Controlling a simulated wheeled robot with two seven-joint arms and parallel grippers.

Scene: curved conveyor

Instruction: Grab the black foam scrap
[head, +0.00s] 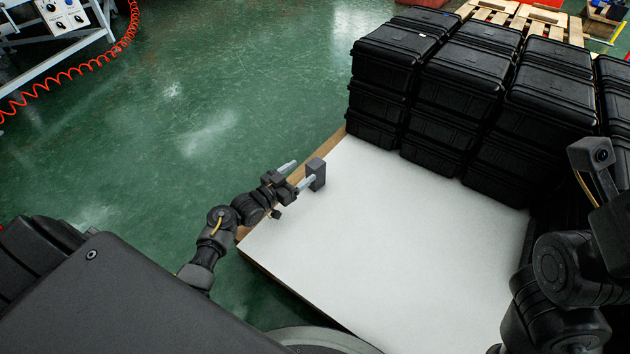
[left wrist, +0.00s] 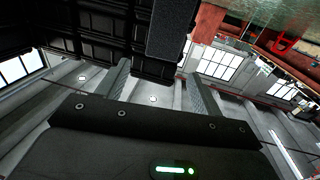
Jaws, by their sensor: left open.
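The black foam scrap (head: 317,172) is a small dark block standing upright at the left edge of the white tabletop. My left gripper (head: 304,171) is open, its two pale fingers reaching toward the block from the left. One finger overlaps the block in the head view; whether it touches cannot be told. In the left wrist view the block (left wrist: 172,28) appears at the top, just beyond the fingertips (left wrist: 158,70) and nearer the right finger. My right arm shows at the right edge of the head view; its fingers are not visible.
Stacked black cases (head: 460,85) fill the back and right of the white-topped platform (head: 400,250). The platform's middle and front are clear. Green floor (head: 210,110) lies open to the left. A red coiled cable (head: 75,75) hangs by equipment at the upper left.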

